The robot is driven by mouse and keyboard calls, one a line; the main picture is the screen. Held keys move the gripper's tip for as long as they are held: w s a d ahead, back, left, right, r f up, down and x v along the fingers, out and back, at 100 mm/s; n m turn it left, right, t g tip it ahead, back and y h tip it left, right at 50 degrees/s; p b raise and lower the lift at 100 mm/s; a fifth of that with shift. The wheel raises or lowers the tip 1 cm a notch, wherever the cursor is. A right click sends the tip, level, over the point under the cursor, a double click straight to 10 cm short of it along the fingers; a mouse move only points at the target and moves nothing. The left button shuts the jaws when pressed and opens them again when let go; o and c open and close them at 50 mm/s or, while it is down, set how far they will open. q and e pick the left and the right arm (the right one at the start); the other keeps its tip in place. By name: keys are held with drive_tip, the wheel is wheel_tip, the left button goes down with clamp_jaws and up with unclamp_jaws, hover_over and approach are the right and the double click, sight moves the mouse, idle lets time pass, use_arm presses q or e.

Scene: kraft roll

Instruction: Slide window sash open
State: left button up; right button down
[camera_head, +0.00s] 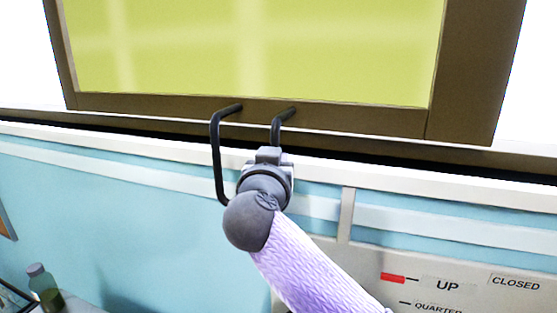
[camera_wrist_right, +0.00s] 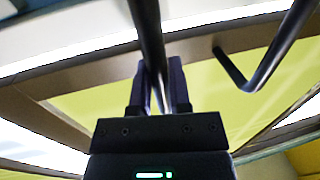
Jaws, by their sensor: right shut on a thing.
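The window sash has a brown frame (camera_head: 470,70) around a yellow-green pane (camera_head: 260,45) and fills the top of the head view. A dark bent handle (camera_head: 216,150) sticks out from its bottom rail. My right gripper (camera_head: 270,150) is at the handle's right part and hides some of it. In the right wrist view the fingers (camera_wrist_right: 160,80) are shut on the dark handle bar (camera_wrist_right: 150,35), which runs between them. Another bent part of the handle shows to the right in that view. My left gripper is not in view.
A pale sill (camera_head: 100,138) and a dark gap run below the sash. A panel at lower right reads UP, CLOSED and QUARTER, with a red marker (camera_head: 393,278) beside UP. A bottle (camera_head: 42,285) stands at lower left by the light blue wall (camera_head: 110,220).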

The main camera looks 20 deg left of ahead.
drive_tip(key=c, duration=0.6)
unclamp_jaws()
drive_tip(key=shift+a, duration=0.15)
drive_tip(key=shift+s, duration=0.25)
drive_tip(key=b+v, duration=0.4)
drive_tip(key=v, duration=0.5)
drive_tip(key=shift+s, duration=0.15)
